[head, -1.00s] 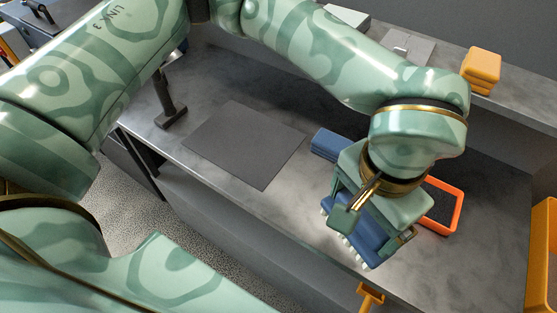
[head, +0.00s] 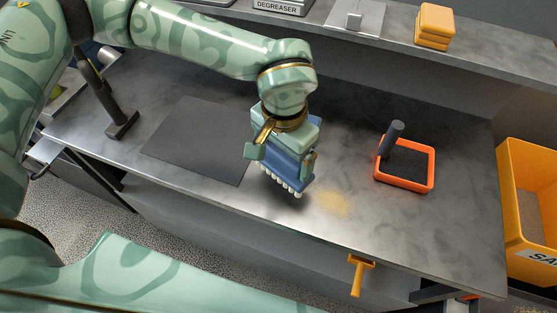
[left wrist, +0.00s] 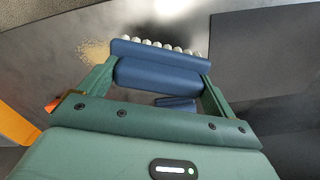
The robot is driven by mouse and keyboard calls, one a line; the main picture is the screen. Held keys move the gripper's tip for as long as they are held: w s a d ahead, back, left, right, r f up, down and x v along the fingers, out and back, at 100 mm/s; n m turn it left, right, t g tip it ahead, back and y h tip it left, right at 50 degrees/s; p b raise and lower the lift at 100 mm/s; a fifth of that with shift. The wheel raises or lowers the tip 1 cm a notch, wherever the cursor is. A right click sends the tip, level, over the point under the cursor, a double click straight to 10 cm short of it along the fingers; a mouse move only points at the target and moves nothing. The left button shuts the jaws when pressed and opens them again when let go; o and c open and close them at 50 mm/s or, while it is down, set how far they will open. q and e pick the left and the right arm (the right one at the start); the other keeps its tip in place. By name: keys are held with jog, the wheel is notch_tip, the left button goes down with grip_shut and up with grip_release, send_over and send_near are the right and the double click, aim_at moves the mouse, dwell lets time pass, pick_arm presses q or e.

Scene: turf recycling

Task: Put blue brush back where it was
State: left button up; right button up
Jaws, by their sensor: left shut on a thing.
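The blue brush (head: 291,172) is held by my left gripper (head: 283,158) above the grey bench, with its row of white bristles at the lower edge. My left gripper is shut on its blue body, which also shows in the left wrist view (left wrist: 160,76) between the fingers (left wrist: 155,90). The brush is between the dark mat (head: 195,143) and an orange-rimmed tray (head: 432,174). The gripper hides part of the brush, and its exact height over the bench is hard to tell. My right gripper is not in view.
A tan patch of grains (head: 332,203) lies on the bench right of the brush. A dark upright handle (head: 392,137) stands at the orange tray. A yellow bin (head: 528,215) is at the right. Yellow blocks (head: 435,25) sit on the back shelf. A yellow clamp (head: 359,275) hangs at the front edge.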

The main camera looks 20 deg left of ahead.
aim_at(278, 162)
pick_arm(q)
jog(key=shift+w+a+f, duration=0.15)
jog(key=shift+a+f, duration=0.05)
jog(key=shift+f, duration=0.1)
jog(key=f, duration=0.3)
jog(key=a+f+b, duration=0.1)
jog(key=shift+w+f, duration=0.35)
jog(key=shift+w, duration=0.05)
jog(key=shift+r, duration=0.15)
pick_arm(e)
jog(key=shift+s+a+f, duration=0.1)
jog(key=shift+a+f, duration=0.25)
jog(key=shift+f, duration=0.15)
pick_arm(q)
jog(key=shift+f, duration=0.25)
jog(key=o, duration=0.7)
jog(key=shift+r, duration=0.35)
notch_tip(278, 162, up, 12)
jog(key=shift+f+p, duration=0.1)
jog(key=shift+p, duration=1.05)
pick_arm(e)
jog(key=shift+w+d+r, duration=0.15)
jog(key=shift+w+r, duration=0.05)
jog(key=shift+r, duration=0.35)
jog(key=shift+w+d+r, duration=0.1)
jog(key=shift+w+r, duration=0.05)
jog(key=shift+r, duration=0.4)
pick_arm(q)
jog(key=shift+d, duration=0.1)
